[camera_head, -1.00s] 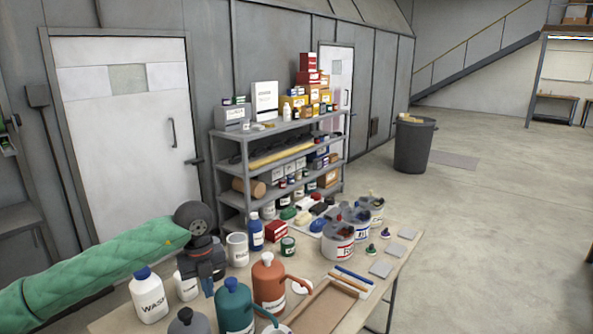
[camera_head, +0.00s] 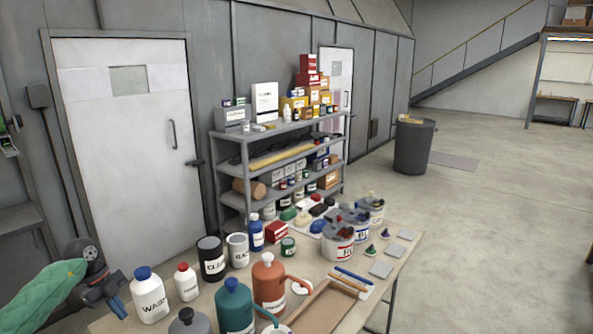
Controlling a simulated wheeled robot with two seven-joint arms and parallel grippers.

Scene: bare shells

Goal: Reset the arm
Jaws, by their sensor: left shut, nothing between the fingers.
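My left arm comes in from the lower left in a green sleeve. Its gripper (camera_head: 117,303) is shut and empty, just left of the white bottle with the blue cap (camera_head: 150,300), near the table's left edge. From this view I cannot tell whether it touches that bottle. My right gripper does not show.
The table (camera_head: 335,268) holds a red-capped bottle (camera_head: 187,284), a black can (camera_head: 211,262), an orange jug (camera_head: 268,287), a teal jug (camera_head: 234,310), a brown tray (camera_head: 325,309) and white tubs (camera_head: 338,251). A loaded shelf (camera_head: 228,142) stands behind.

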